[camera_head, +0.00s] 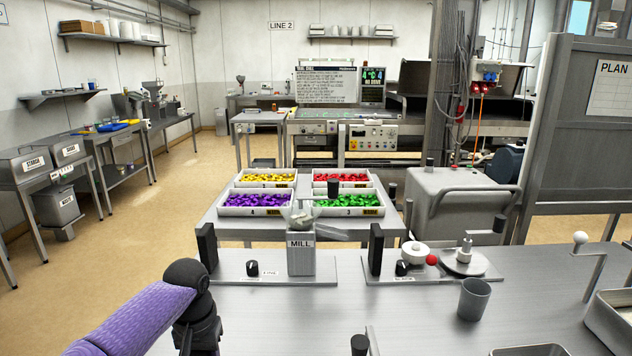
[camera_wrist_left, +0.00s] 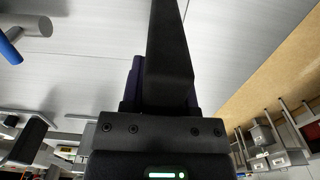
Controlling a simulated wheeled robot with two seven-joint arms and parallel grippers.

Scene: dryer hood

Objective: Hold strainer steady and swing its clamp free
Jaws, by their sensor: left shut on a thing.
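My left arm, in a purple sleeve, comes in from the left in the head view. My left gripper (camera_head: 203,345) points down at the lower edge, its tips cut off by the frame. In the left wrist view the black fingers of my left gripper (camera_wrist_left: 168,45) are shut on a dark blue part (camera_wrist_left: 136,85), mostly hidden behind them. I cannot tell whether it belongs to the strainer. A blue rod (camera_wrist_left: 9,48) and a grey cylinder with a dark end (camera_wrist_left: 30,27) show apart from the fingers. Strainer and clamp are not clearly visible. My right gripper is not in view.
A black knob (camera_head: 360,345) stands at the front edge. Trays of coloured pieces (camera_head: 258,211) lie beyond. Bench space between gripper and cup is mostly clear.

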